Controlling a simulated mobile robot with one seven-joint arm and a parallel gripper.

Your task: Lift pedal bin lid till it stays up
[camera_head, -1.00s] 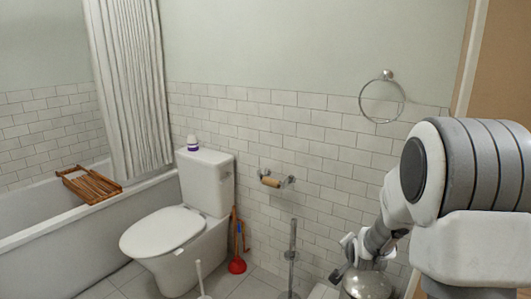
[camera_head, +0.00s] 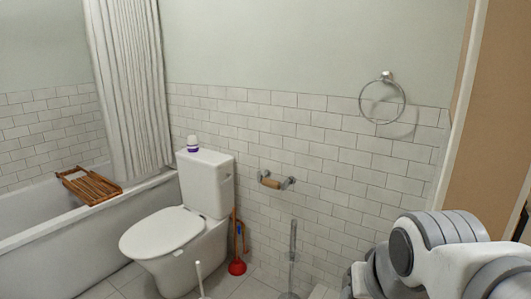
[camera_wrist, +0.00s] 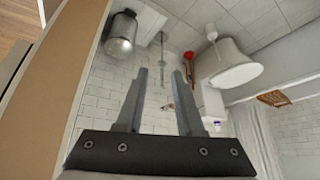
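The pedal bin (camera_wrist: 122,27) shows at the upper left of the wrist view, which is turned upside down. It is a metal cylinder with a shiny domed lid (camera_wrist: 118,46), which looks closed. My gripper (camera_wrist: 159,70) is open and empty, its two grey fingers apart. It is clear of the bin, which lies beyond the fingertips and to their left in that view. In the head view only my arm shows at the lower right; the gripper and the bin are not visible there.
In the wrist view a brown panel with a pale edge (camera_wrist: 62,85) runs close along the left. In the head view stand the toilet (camera_head: 175,240), a red plunger (camera_head: 237,267) and a metal stand (camera_head: 292,250). A towel ring (camera_head: 382,100) hangs on the tiled wall.

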